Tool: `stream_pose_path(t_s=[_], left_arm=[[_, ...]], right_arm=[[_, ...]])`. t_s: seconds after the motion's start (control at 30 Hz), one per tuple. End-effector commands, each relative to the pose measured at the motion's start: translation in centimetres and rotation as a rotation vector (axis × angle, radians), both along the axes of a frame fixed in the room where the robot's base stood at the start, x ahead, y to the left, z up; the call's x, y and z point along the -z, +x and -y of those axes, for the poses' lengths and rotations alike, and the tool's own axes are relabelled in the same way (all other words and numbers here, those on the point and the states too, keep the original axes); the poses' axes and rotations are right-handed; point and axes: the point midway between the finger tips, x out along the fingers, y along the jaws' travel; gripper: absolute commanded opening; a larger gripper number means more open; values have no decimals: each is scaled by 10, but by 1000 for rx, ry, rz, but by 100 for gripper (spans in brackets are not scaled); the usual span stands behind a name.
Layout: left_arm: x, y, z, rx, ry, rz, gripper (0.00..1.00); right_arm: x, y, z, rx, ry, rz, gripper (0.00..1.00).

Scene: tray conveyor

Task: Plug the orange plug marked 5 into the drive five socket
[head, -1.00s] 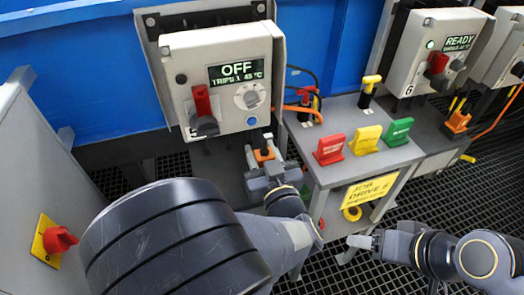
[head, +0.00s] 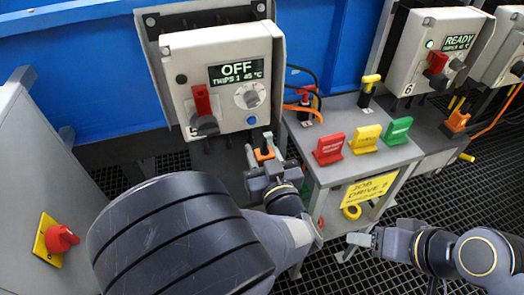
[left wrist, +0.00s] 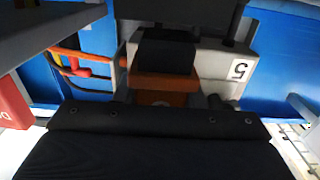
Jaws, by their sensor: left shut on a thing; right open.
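My left gripper (head: 264,162) is shut on the orange plug (head: 264,154), just below the front of the grey drive box (head: 222,80) whose display reads OFF. The plug also shows in the left wrist view (left wrist: 165,82), between dark gripper parts; its mark cannot be read. My right gripper (head: 364,240) is open and empty at the lower right, away from the boxes.
A small grey table (head: 350,115) right of my left gripper holds red (head: 329,150), yellow (head: 366,138) and green (head: 397,131) tags. Drive box 6 (head: 440,50), reading READY, is at the right. A grey cabinet (head: 40,170) with a red switch stands left.

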Motion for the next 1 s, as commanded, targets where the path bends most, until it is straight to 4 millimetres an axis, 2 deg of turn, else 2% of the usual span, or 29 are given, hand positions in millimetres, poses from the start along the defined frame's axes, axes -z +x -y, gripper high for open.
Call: stream_pose_path(t_s=[1.0], left_arm=[[-1,0,0,-1,1,1,10]], right_arm=[[-8,0,0,0,0,0,62]])
